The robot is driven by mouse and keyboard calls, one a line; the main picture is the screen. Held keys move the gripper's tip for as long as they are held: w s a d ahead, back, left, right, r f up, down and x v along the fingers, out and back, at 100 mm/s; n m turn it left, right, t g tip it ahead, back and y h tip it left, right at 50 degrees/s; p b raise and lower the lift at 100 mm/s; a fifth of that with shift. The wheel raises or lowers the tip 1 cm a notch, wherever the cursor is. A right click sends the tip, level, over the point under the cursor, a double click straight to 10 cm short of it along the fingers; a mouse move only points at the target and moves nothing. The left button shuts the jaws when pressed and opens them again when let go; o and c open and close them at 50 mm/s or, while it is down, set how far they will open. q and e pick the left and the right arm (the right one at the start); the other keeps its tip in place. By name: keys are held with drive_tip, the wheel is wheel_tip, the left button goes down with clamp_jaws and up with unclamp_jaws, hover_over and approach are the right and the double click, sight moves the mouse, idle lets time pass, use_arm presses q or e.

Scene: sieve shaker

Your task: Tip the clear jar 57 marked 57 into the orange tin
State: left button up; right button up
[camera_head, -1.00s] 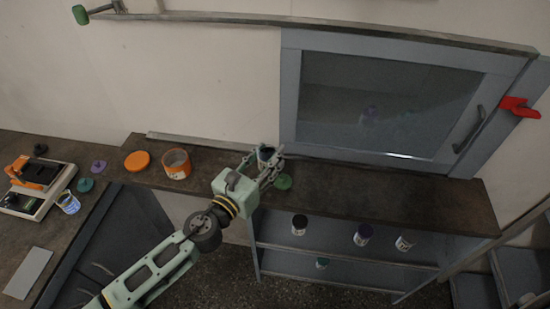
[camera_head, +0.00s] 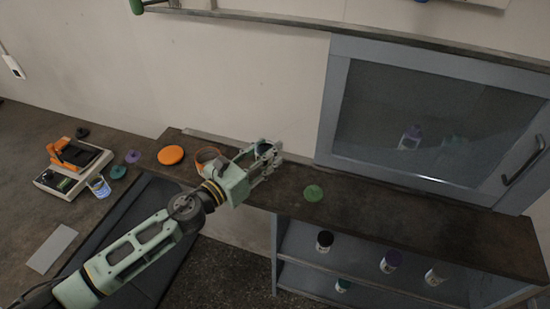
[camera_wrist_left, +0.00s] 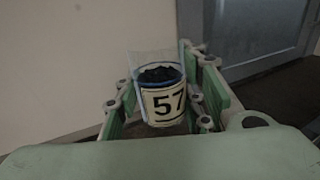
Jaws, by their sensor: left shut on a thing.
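The clear jar 57 (camera_wrist_left: 162,95) shows in the left wrist view with its "57" label facing the camera, an open top and dark contents. It looks about upright. My left gripper (camera_wrist_left: 160,108) is shut on it, one finger on each side. In the head view my left gripper (camera_head: 264,163) is over the dark shelf top, just right of the orange tin, and mostly hides the jar (camera_head: 262,147). The orange tin (camera_head: 208,154) stands open on the shelf, its lower part hidden by my left arm. My right gripper is out of view.
A glass-fronted cabinet (camera_head: 430,120) stands behind on the right. Several jars stand on the lower shelves. An orange and white device (camera_head: 75,160) sits at left.

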use_arm(q)
drive_tip(key=w+a+f+n+t+y+b, duration=0.1)
drive_tip(key=a+n+b, duration=0.3)
drive_tip(key=n, duration=0.5)
drive_tip(key=w+a+f+n+t+y+b, duration=0.1)
drive_tip(key=w+a+n+t+y+b, duration=0.2)
drive_tip(key=n, duration=0.6)
drive_tip(key=w+a+f+n+t+y+b, duration=0.1)
drive_tip(key=w+a+n+t+y+b, duration=0.2)
drive_tip(key=a+n+b, duration=0.3)
drive_tip(key=a+n+t, duration=0.1)
drive_tip(key=n, duration=0.3)
drive_tip(key=shift+f, duration=0.3)
drive_tip(key=shift+y, duration=0.4)
